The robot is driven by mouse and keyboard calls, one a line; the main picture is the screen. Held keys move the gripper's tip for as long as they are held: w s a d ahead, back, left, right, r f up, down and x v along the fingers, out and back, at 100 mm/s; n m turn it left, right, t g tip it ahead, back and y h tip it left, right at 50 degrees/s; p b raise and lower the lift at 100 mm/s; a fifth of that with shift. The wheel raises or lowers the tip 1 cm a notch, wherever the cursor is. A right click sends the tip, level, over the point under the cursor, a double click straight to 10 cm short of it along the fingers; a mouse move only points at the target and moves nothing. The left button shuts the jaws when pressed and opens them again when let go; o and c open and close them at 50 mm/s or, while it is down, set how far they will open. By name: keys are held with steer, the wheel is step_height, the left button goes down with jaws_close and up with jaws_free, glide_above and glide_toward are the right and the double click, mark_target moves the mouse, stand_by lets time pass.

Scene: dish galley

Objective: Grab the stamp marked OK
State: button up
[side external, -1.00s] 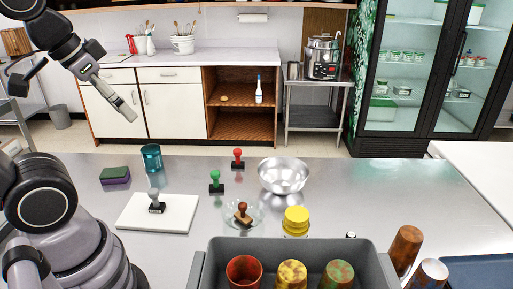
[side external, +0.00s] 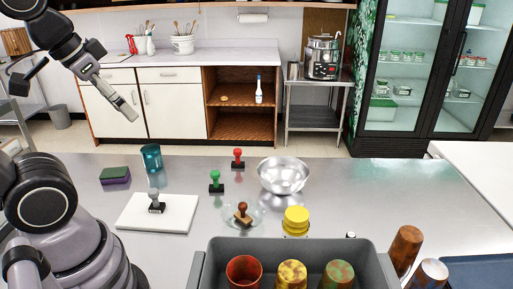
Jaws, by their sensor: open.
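Several stamps stand on the steel counter. A red stamp (side external: 237,158) is at the back and a green stamp (side external: 216,182) is just in front of it to the left. A grey stamp (side external: 156,202) stands on a white board (side external: 180,219). A brown stamp with a wooden base (side external: 242,214) sits on a clear glass dish (side external: 258,212). No OK marking can be read on any of them. My gripper (side external: 130,115) is raised at the upper left, open and empty, well away from the stamps.
A teal cup (side external: 151,157) and a sponge (side external: 115,175) are at the back left. A metal bowl (side external: 284,176) and a yellow-lidded jar (side external: 296,220) are right of the stamps. A grey bin (side external: 222,265) with several cups is in front.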

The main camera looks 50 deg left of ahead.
steer(key=w+a+f+n+y, duration=0.2)
steer(key=w+a+y, duration=0.1)
steer(key=w+a, duration=0.6)
steer(key=m+g+h, duration=0.1)
steer(key=h, duration=0.2)
glide_above(214, 180)
steer(key=s, duration=0.5)
step_height(214, 180, down, 25)
steer(key=x, duration=0.8)
steer(key=shift+a+f, duration=0.25)
steer(key=shift+a, duration=0.1)
steer(key=shift+w+x, duration=0.15)
steer(key=shift+x, duration=1.25)
steer(key=shift+w+x, duration=0.15)
steer(key=shift+x, duration=1.2)
steer(key=shift+r, duration=0.15)
steer(key=shift+c, duration=0.4)
jaws_close()
